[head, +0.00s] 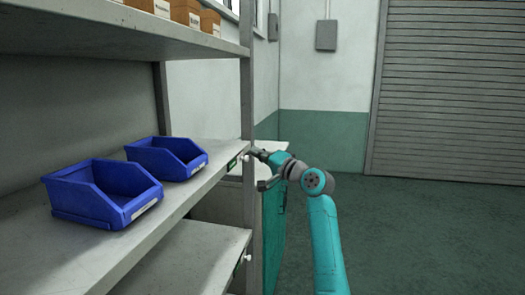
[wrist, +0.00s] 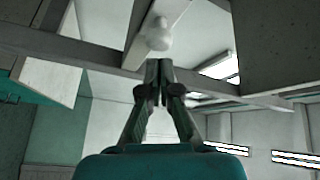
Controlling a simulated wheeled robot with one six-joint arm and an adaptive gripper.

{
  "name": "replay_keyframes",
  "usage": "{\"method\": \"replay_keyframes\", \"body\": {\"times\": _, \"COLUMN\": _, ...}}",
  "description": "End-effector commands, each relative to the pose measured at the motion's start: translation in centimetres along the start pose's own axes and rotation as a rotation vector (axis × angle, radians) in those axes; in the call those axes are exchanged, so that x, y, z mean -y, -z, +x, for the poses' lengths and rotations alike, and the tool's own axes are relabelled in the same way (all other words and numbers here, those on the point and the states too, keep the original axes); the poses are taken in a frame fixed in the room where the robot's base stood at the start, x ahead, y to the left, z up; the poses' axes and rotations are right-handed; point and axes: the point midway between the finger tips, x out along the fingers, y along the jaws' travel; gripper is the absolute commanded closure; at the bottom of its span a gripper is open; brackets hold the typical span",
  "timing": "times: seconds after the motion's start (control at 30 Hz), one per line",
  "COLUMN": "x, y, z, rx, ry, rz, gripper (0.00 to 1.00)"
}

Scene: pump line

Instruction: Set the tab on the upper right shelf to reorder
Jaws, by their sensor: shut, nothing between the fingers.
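A tab with a green face (head: 232,165) sits on the front edge of the shelf with the blue bins, near its right end. A white round knob (head: 243,158) is beside it; a knob also shows in the wrist view (wrist: 158,36), just beyond my fingertips. My gripper (head: 257,153) is at the right end of this shelf edge, close to the knob. In the wrist view its fingers (wrist: 158,66) are together with nothing between them. I cannot tell whether they touch the knob. Any wording on the tab is too small to read.
A lower shelf (head: 185,262) has a similar green tab (head: 237,269) and knob (head: 248,258). Two blue bins (head: 105,193) (head: 168,157) stand on the shelf above. A grey post (head: 247,100) rises beside my gripper. The floor (head: 430,235) to the right is clear.

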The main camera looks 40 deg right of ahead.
Motion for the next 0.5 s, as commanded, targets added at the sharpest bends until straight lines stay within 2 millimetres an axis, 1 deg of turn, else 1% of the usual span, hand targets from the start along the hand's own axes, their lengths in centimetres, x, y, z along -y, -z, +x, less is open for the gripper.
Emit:
{"method": "replay_keyframes", "body": {"times": 0.1, "x": -0.02, "y": -0.87, "z": -0.30, "rx": 0.001, "ry": 0.001, "rz": 0.000, "gripper": 1.00}}
{"method": "replay_keyframes", "body": {"times": 0.17, "x": 0.01, "y": -1.09, "z": -0.38, "rx": 0.001, "ry": 0.001, "rz": 0.000, "gripper": 1.00}}
{"method": "replay_keyframes", "body": {"times": 0.5, "x": 0.06, "y": -1.23, "z": -0.45, "rx": 0.000, "ry": 0.001, "rz": 0.000, "gripper": 1.00}}
